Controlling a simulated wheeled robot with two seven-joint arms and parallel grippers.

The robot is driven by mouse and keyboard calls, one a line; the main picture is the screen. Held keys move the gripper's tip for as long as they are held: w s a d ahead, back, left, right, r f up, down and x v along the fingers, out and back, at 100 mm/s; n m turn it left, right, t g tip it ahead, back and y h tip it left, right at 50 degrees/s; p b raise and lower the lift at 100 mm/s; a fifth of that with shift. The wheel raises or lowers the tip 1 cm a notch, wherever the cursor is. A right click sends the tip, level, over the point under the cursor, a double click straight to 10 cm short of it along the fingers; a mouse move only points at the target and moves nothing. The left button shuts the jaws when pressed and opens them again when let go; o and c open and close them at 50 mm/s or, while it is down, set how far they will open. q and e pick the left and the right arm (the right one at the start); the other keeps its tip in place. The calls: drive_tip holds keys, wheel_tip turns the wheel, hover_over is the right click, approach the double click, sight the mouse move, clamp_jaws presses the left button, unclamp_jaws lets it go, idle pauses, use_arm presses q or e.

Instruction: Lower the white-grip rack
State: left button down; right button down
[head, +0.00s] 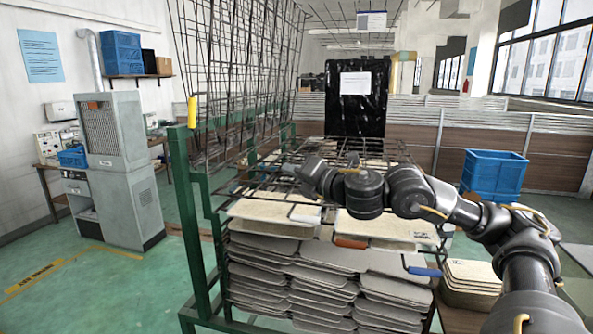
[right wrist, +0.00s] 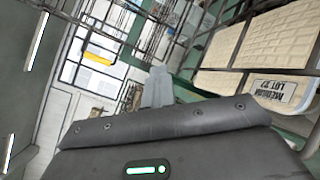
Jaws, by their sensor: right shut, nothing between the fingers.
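Several wire racks (head: 235,70) stand raised at the left of a green frame (head: 185,215); a yellow grip (head: 193,112) shows on their near edge. Another wire rack (head: 375,150) lies nearly level, partly behind my right arm. I cannot make out a white grip in either view. My right gripper (head: 288,168) is at the level rack's left part, close to the green frame, fingers shut and empty. Its fingers (right wrist: 157,88) show in the right wrist view with wire bars behind them; contact cannot be told. My left gripper is not in view.
Stacked grey trays (head: 320,285) fill the frame below. Cream panels (head: 270,212) lie above them, with an orange grip (head: 350,243) and a blue grip (head: 425,271) at the front. A blue crate (head: 495,172) stands right.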

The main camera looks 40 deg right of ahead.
drive_tip(key=c, duration=1.3)
unclamp_jaws()
drive_tip(key=shift+c, duration=0.2)
drive_tip(key=s+b, duration=0.3)
drive_tip(key=s, duration=0.7)
drive_tip(key=shift+s+d+b, duration=0.35)
drive_tip(key=shift+s+d, duration=0.05)
